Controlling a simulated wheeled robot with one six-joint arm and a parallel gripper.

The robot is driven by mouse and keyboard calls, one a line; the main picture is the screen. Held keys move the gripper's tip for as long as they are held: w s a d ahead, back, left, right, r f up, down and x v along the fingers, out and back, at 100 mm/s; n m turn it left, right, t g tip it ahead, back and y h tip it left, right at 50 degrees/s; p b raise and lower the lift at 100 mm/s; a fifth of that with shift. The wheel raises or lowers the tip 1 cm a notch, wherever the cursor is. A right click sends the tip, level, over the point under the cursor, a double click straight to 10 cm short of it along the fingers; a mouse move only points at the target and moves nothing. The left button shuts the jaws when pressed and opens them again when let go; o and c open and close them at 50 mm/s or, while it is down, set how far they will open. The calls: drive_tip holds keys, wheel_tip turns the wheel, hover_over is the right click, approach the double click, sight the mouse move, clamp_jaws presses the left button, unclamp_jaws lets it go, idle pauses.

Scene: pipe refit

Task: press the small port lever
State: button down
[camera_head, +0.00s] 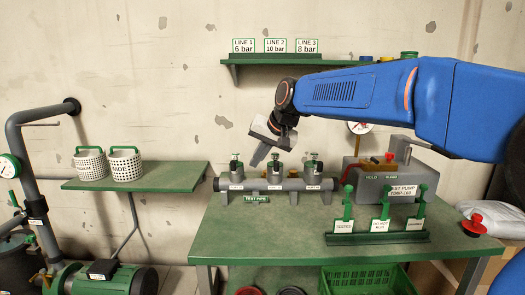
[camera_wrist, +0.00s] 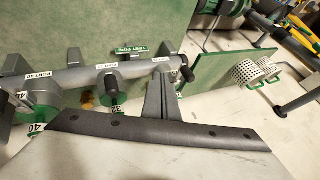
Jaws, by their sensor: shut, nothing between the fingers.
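The test pipe (camera_head: 263,184) lies across the table with three upright ports, each with a green-topped fitting: left (camera_head: 235,165), middle (camera_head: 276,168) and right (camera_head: 314,164). My gripper (camera_head: 257,159) is shut and empty, pointing down and left between the left and middle ports in the head view; contact cannot be told. In the wrist view my gripper finger (camera_wrist: 160,98) hides part of the pipe's right end. The port marked 40 (camera_wrist: 38,112) and the port marked 32 (camera_wrist: 112,95) show there. The small port's lever is not clearly visible.
Two white baskets (camera_head: 108,165) stand on a side shelf. The table's front left is clear.

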sight(235, 166)
drive_tip(key=shift+w+a+f, duration=0.1)
drive_tip(key=shift+w+a, duration=0.1)
drive_tip(key=shift+a, duration=0.5)
drive_tip(key=shift+w+a+f, duration=0.1)
drive_tip(key=shift+w+a, duration=0.05)
drive_tip(key=shift+a, duration=0.55)
drive_tip(key=shift+w+a+f, duration=0.1)
drive_tip(key=shift+w+a, duration=0.1)
drive_tip(key=shift+a, duration=0.5)
drive_tip(key=shift+s+a+m+t+h, duration=0.2)
drive_tip(key=shift+a+m+t+h, duration=0.15)
drive_tip(key=shift+m, duration=0.35)
drive_tip(key=shift+s+a+m+t+h, duration=0.25)
drive_tip(key=shift+a+m+h, duration=0.2)
drive_tip(key=shift+a+m, duration=0.35)
drive_tip(key=w+a+m+h, duration=0.2)
drive_tip(key=a+m+h, duration=0.3)
drive_tip(key=m, duration=0.3)
drive_tip(key=shift+a, duration=0.35)
drive_tip(key=shift+d, duration=0.15)
drive_tip(key=shift+w+d, duration=0.35)
drive_tip(key=shift+d, duration=0.2)
